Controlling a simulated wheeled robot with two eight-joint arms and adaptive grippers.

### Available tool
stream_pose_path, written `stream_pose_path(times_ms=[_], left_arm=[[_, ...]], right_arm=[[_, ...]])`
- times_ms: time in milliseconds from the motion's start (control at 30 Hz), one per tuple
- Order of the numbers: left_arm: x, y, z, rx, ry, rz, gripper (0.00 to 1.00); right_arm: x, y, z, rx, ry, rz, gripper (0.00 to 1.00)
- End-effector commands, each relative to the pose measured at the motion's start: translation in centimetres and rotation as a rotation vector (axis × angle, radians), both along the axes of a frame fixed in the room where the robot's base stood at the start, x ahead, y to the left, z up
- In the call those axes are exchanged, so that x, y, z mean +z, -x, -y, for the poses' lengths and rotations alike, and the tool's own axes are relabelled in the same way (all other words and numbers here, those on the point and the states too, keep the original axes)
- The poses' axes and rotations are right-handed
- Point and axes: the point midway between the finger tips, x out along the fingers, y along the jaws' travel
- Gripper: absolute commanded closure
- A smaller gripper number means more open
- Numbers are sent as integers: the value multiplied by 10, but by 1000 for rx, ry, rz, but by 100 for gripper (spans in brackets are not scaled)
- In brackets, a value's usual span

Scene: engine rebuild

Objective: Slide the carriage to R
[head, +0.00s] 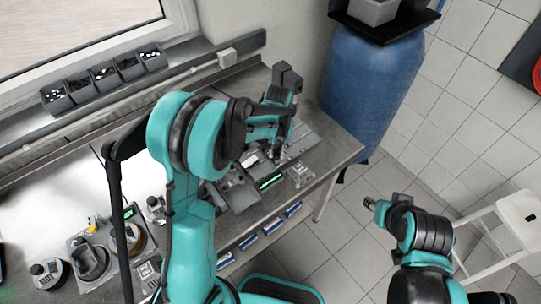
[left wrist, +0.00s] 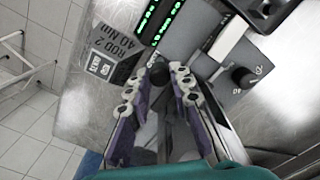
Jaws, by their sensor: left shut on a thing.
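My left gripper (head: 284,152) reaches down over the metal workbench at the bench's right end. In the left wrist view, its two fingers (left wrist: 170,78) close around a small dark knob-like part (left wrist: 159,75), which I take to be the carriage's handle. The fingers hide most of the carriage, and I cannot read an R mark. A black device with a green display (head: 269,181) lies beside it; the display also shows in the left wrist view (left wrist: 159,20). My right gripper (head: 374,208) is away from the bench over the floor, too small to tell open or shut.
Tools and round parts (head: 92,258) stand on the bench's left. Small bins (head: 103,75) line the sill. A blue barrel (head: 370,85) and white stool (head: 510,222) stand right.

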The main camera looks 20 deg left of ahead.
Motion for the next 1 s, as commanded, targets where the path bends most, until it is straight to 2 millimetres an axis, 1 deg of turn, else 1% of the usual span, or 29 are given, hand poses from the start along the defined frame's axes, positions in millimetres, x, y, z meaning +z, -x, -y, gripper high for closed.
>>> stream_pose_path(times_ms=[33,100,300,467,733,767,800,833,1000], left_arm=[[-1,-9,7,-3,0,1,100],[-1,-18,14,-2,0,1,100],[-1,-39,31,-1,-1,1,100],[0,-44,35,0,-1,1,100],[0,-44,35,0,0,1,100],[0,-44,35,0,0,1,74],[0,-44,35,0,0,1,63],[0,-44,35,0,0,1,58],[0,-44,35,0,0,1,58]], right_arm=[[-2,0,0,0,0,0,60],[-3,0,0,0,0,0,60],[-6,0,0,0,0,0,60],[-6,0,0,0,0,0,60],[-6,0,0,0,0,0,60],[-6,0,0,0,0,0,60],[-6,0,0,0,0,0,60],[-6,0,0,0,0,0,60],[-6,0,0,0,0,0,60]])
